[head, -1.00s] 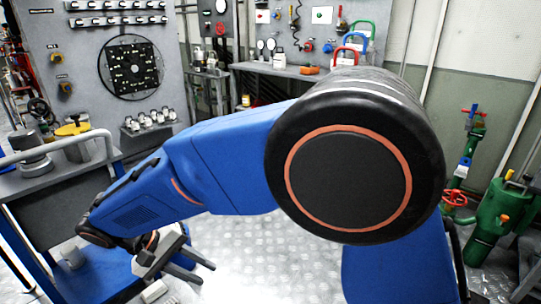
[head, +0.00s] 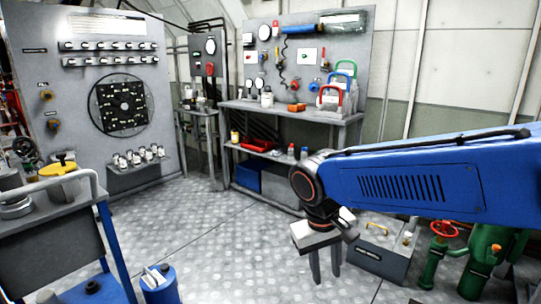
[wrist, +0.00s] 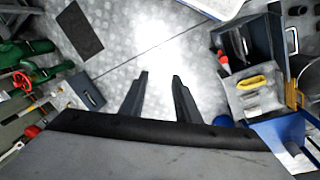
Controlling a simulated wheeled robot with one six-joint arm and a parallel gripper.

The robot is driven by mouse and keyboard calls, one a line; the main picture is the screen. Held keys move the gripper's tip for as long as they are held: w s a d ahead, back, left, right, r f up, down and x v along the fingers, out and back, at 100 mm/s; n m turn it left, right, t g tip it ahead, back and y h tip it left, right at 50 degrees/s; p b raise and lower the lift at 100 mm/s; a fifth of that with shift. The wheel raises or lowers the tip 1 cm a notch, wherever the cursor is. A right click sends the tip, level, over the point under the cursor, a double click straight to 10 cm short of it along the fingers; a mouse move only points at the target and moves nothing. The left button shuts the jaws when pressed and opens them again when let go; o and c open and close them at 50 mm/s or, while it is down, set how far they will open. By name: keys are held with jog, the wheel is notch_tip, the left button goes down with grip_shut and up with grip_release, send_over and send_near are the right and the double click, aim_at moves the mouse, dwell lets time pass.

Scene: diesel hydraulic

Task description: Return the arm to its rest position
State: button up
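My blue arm (head: 420,185) reaches in from the right edge of the head view. My gripper (head: 325,268) hangs below the wrist over the metal floor, its fingers pointing down. In the wrist view my gripper (wrist: 158,85) shows two dark fingers apart, with only bright floor between them. It is open and holds nothing. The upper part of the arm is out of view.
A grey toolbox (head: 385,262) and green valves (head: 490,262) are at right. A workbench (head: 285,112) stands behind. The middle floor is clear.

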jog(key=s+d+m+t+y, duration=0.1)
jog(key=s+d+t, duration=0.1)
jog(key=s+d, duration=0.3)
jog(key=s+d+f+m+t, duration=0.1)
jog(key=s+d+m+t, duration=0.1)
jog(key=s+d, duration=0.4)
jog(key=shift+d+f+y, duration=0.2)
jog(key=shift+d+y, duration=0.2)
jog(key=shift+d, duration=2.2)
jog(key=shift+s+a, duration=0.1)
